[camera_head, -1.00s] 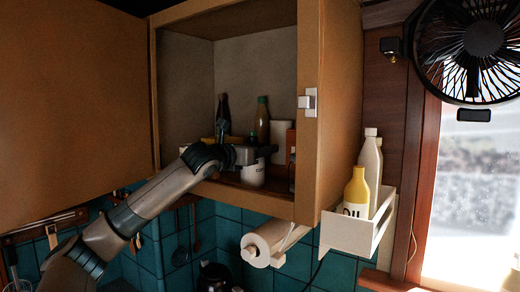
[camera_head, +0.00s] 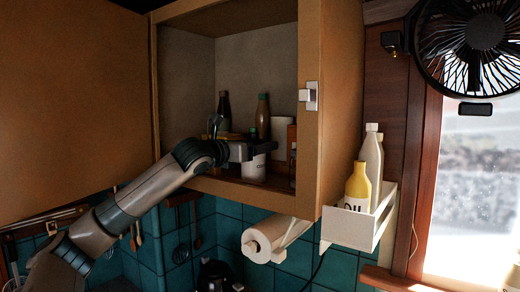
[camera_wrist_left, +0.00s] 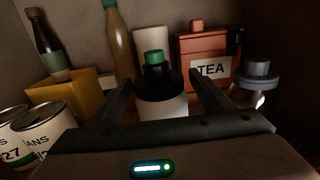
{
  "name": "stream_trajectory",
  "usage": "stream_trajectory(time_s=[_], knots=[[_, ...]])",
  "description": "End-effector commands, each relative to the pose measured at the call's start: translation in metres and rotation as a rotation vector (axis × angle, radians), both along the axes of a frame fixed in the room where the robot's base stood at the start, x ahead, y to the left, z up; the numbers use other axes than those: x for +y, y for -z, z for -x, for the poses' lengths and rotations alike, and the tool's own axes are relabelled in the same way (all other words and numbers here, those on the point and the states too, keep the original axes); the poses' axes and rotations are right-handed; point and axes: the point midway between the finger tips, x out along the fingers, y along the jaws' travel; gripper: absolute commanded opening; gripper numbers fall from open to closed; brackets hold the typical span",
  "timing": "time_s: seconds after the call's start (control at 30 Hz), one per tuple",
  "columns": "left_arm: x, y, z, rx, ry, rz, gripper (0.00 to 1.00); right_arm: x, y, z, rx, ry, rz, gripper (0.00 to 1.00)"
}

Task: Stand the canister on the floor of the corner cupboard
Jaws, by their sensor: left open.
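The canister (camera_head: 253,170), a white cylinder with a dark lid, appears to stand upright on the floor of the open corner cupboard (camera_head: 311,140). My left gripper (camera_head: 262,148) reaches into the cupboard at the height of the canister's top. In the wrist view my left gripper (camera_wrist_left: 160,82) is open, one finger on each side of the canister; contact cannot be told. My right gripper is not in view.
Behind stand a dark bottle (camera_wrist_left: 50,50), a brown bottle (camera_wrist_left: 121,45) and a red TEA tin (camera_wrist_left: 208,50). A glass jar (camera_wrist_left: 258,86) is at right, a yellow box (camera_wrist_left: 62,92) and cans (camera_wrist_left: 45,125) at left. The open door (camera_head: 75,100) borders the cupboard's left.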

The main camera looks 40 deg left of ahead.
Motion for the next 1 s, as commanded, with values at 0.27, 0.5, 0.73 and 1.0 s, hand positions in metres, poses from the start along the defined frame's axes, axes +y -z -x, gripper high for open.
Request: stream_trajectory(time_s=[0.27, 0.5, 0.73, 1.0], knots=[[-0.004, 0.004, 0.048, 0.000, -0.003, -0.003, 0.73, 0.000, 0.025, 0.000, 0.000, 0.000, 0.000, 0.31], [-0.008, 0.002, 0.079, -0.001, -0.002, -0.002, 0.73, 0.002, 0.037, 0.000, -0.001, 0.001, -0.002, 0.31], [-0.010, 0.001, 0.091, 0.000, 0.000, -0.001, 0.73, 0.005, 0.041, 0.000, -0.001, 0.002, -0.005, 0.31], [-0.010, 0.000, 0.092, 0.000, 0.000, 0.000, 0.73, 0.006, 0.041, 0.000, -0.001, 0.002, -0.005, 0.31]])
